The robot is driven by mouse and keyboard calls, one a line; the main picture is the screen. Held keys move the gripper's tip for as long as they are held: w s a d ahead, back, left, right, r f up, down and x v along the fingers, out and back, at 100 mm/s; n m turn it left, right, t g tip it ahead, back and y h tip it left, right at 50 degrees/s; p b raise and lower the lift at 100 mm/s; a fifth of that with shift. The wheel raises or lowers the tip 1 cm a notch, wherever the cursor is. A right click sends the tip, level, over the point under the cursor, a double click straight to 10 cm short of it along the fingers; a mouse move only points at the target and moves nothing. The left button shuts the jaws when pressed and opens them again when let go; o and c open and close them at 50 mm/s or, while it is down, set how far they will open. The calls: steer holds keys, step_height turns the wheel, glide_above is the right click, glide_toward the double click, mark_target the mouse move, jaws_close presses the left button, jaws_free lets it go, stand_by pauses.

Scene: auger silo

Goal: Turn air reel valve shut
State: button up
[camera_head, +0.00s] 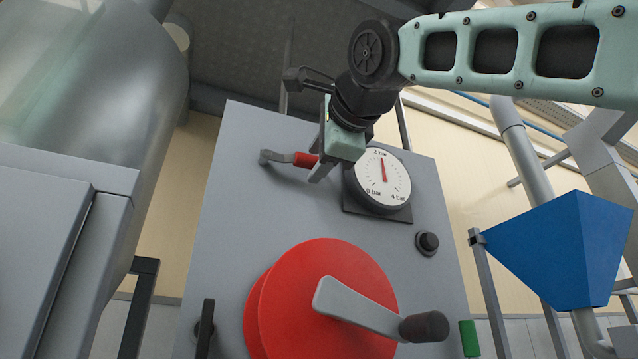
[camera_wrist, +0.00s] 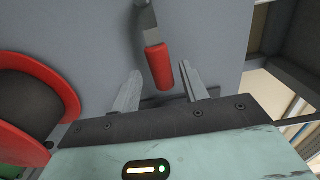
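The valve lever (camera_head: 276,157) is a grey bent arm with a red grip, on the upper left of the grey panel. It lies nearly level, with the red grip (camera_head: 305,159) pointing right. My gripper (camera_head: 318,165) is at the grip's right end. In the wrist view the red grip (camera_wrist: 159,67) reaches between the two fingers of my gripper (camera_wrist: 161,72). The fingers are apart, with a gap on each side of the grip. The grip sits a little closer to the right finger. The lever's pivot end is cut off at the top of the wrist view.
A round gauge (camera_head: 383,176) sits right behind my gripper, its needle near 2 bar. Below is a large red reel (camera_head: 290,290) with a grey crank and dark knob (camera_head: 424,327). A black button (camera_head: 428,242) is on the right. A blue hopper (camera_head: 560,250) stands farther right.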

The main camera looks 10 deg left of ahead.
steer(key=b+v, duration=0.2)
steer(key=v, duration=1.5)
steer(key=shift+s+d+b, duration=0.15)
steer(key=shift+d+b, duration=0.05)
steer(key=shift+b, duration=0.15)
